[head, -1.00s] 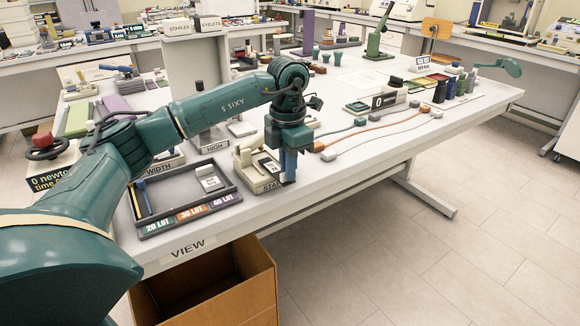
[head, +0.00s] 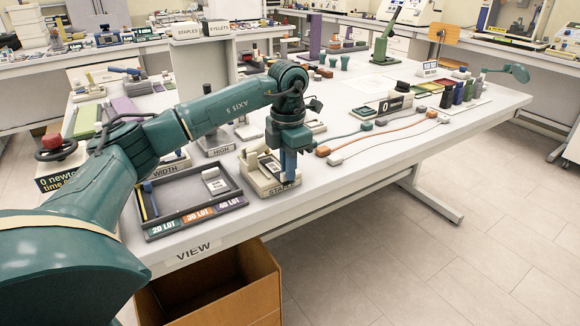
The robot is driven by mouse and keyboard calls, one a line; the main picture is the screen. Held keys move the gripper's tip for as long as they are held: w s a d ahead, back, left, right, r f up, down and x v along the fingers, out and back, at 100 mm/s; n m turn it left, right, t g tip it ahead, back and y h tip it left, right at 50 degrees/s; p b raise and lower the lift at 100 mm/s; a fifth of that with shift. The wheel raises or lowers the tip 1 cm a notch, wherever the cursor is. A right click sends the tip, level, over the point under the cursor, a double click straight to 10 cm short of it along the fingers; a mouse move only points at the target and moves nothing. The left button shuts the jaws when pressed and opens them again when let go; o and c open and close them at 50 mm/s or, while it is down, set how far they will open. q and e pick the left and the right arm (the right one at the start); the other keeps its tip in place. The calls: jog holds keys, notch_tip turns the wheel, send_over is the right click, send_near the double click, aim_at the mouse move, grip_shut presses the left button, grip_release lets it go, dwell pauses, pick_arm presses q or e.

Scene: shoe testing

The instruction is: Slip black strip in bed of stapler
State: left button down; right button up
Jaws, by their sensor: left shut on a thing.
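The stapler (head: 254,176) is a beige block-like device near the front edge of the table, with a label at its front and pale and dark parts on top. My left gripper (head: 289,179) points down at the stapler's right end, overlapping it in the view. Its blue fingers are shut on a small dark piece that looks like the black strip; the fingers mostly hide it. I cannot tell whether the strip touches the stapler's bed. My right gripper is not in view.
A dark tray (head: 160,229) with lot labels lies left of the stapler. Cables with small blocks (head: 323,151) lie to the right. A black-faced box (head: 396,102) stands further back.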

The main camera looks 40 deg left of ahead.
pick_arm(q)
jog(key=c, duration=1.5)
grip_release()
jog(key=shift+o, duration=0.2)
notch_tip(320, 180, up, 13)
jog(key=p, duration=0.1)
jog(key=shift+r, duration=0.15)
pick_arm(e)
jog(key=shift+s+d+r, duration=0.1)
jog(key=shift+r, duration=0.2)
